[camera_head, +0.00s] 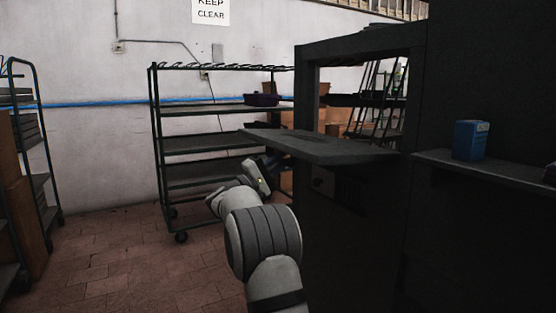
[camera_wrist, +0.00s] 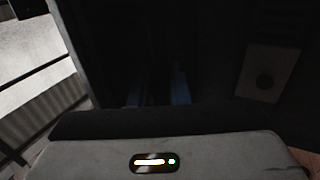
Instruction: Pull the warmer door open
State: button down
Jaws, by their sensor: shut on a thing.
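The warmer (camera_head: 430,100) is a tall dark cabinet at the right with a framed opening. A flat dark panel, which looks like its door (camera_head: 335,149), stands out about level from below the opening. My gripper (camera_head: 277,160) is at the underside of this panel, near its left outer end. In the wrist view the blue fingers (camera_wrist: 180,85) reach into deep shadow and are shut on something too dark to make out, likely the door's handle. A plate with a round dark knob on the cabinet front shows in the wrist view (camera_wrist: 265,80).
A wheeled rack (camera_head: 200,144) with a purple bowl (camera_head: 262,100) stands behind my arm. A shelf (camera_head: 490,165) at the right holds a blue box (camera_head: 470,140). Another rack (camera_head: 35,150) stands at the far left. Brick-coloured floor between the racks is clear.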

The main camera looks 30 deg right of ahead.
jog(key=shift+s+d, duration=0.15)
jog(key=shift+d, duration=0.1)
jog(key=c, duration=1.6)
grip_release()
jog(key=shift+d, duration=0.15)
jog(key=shift+o, duration=0.8)
jog(key=shift+a, duration=0.25)
jog(key=shift+a, duration=0.15)
jog(key=p+v, duration=0.2)
jog(key=v, duration=0.5)
jog(key=shift+f, duration=0.3)
jog(key=shift+a, duration=0.15)
